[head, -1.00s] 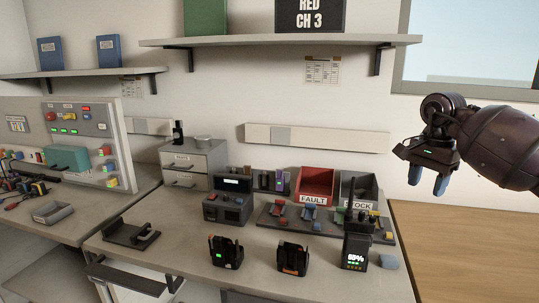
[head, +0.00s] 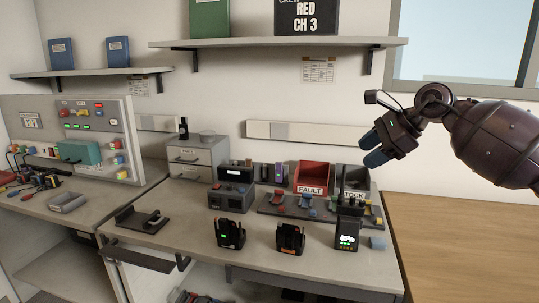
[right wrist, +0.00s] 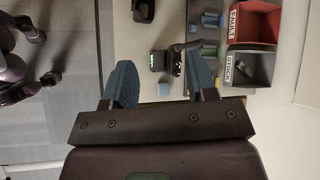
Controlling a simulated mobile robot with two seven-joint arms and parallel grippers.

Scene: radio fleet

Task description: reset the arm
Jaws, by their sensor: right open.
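My right gripper (head: 374,150) is raised at the right of the head view, above and to the right of the bench, in front of the wall. Its two blue fingers are apart and nothing is between them. In the right wrist view the open gripper (right wrist: 160,88) shows both fingertips, with the bench beyond and below.
The bench (head: 190,235) holds a radio with a lit screen (head: 347,234), two chargers (head: 230,233) (head: 290,238), a red FAULT bin (head: 311,177) and a grey STOCK bin (head: 354,180). A shelf (head: 280,43) runs above. A bare wooden surface (head: 460,245) lies at the right.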

